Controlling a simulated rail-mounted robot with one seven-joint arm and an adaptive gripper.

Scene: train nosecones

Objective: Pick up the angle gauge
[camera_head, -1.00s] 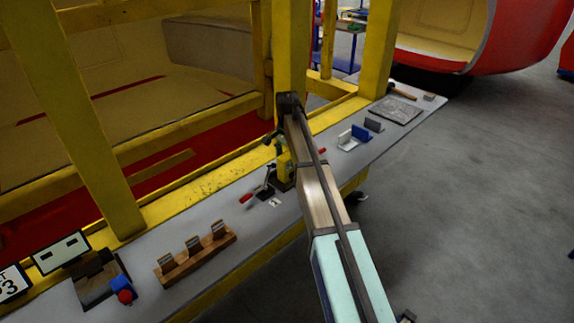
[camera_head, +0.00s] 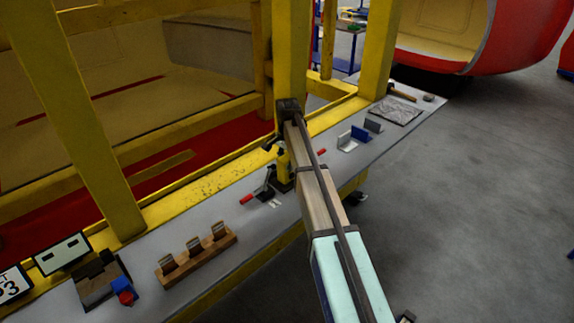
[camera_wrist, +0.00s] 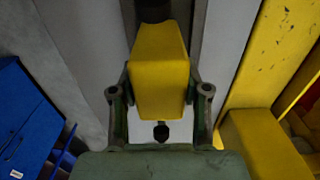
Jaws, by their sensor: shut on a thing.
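In the wrist view, my gripper (camera_wrist: 158,100) has its two green fingers on either side of a yellow block-like thing (camera_wrist: 158,62) and is shut on it. This is likely the angle gauge, but I see no scale or marking on it. A dark round part lies above it in the picture and a small black knob (camera_wrist: 161,130) shows below it. In the head view, the yellow thing (camera_head: 283,170) is upright by a black base on the grey bench, at the foot of a yellow post. My arm partly hides it there.
A red-handled clamp (camera_head: 262,187) stands left of the yellow thing. A wooden block with metal pieces (camera_head: 195,253) lies further left. White and blue angle pieces (camera_head: 354,136) and a flat grey plate (camera_head: 397,110) lie right. The yellow frame (camera_head: 291,62) rises behind the bench.

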